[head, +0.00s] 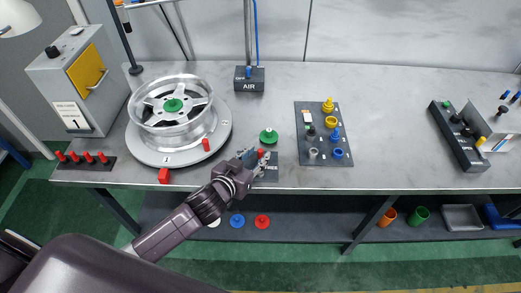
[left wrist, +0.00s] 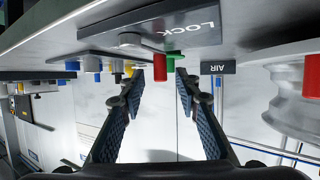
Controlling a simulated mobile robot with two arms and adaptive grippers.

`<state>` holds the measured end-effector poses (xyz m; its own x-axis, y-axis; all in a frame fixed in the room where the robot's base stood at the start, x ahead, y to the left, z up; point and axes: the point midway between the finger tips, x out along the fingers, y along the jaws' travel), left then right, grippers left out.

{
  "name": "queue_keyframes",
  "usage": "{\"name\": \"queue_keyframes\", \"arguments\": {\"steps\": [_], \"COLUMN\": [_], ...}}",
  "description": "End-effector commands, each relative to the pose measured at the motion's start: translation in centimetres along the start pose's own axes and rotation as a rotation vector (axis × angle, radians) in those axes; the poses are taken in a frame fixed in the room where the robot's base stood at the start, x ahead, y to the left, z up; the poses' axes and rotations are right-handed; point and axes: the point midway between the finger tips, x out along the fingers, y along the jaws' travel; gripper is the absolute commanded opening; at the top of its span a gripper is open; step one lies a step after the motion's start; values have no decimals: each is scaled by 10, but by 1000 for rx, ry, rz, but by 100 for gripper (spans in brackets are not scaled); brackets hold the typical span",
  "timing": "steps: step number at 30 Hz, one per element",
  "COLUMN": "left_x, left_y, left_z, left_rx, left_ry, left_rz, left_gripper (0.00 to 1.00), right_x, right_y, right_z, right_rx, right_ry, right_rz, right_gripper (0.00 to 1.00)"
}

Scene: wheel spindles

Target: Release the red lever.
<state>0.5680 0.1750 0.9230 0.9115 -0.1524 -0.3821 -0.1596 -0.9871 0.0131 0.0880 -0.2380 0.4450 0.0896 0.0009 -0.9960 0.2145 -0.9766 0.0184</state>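The red lever knob (head: 261,153) stands on a dark plate (head: 268,175) near the table's front edge. In the left wrist view, which looks upside down, the plate reads LOCK (left wrist: 190,28) and the red knob (left wrist: 160,68) hangs beside a grey pivot. My left gripper (head: 254,158) is at the knob in the head view. In the left wrist view its fingers (left wrist: 160,84) are open, with the knob between the tips in the picture and gaps on both sides. Its exact depth is unclear. My right gripper is not in view.
A wheel rim (head: 172,106) sits on a round turntable (head: 222,130) left of the gripper. A green knobbed part (head: 268,136) stands just behind the lever. An AIR box (head: 249,78) is farther back. A board of small parts (head: 300,148) lies to the right.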

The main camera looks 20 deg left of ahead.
Motion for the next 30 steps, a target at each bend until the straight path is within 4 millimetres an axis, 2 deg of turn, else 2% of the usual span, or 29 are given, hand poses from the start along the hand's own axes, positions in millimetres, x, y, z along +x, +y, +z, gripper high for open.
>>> {"name": "queue_keyframes", "arguments": {"steps": [6, 17, 19, 26, 30], "left_x": [24, 30, 30, 30, 29], "left_y": [0, 0, 0, 0, 0], "left_z": [-1, 0, 0, 0, 0], "left_rx": [-1, 0, 0, 0, 0], "left_ry": [0, 0, 0, -1, -1], "left_rz": [0, 0, 0, 0, 0], "left_gripper": [30, 30, 26, 1, 0], "right_x": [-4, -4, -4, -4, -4], "right_y": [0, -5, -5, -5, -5], "right_z": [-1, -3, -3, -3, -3], "right_rx": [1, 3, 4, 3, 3], "right_ry": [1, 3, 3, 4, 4], "right_rz": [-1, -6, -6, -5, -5], "right_gripper": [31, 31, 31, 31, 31]}}
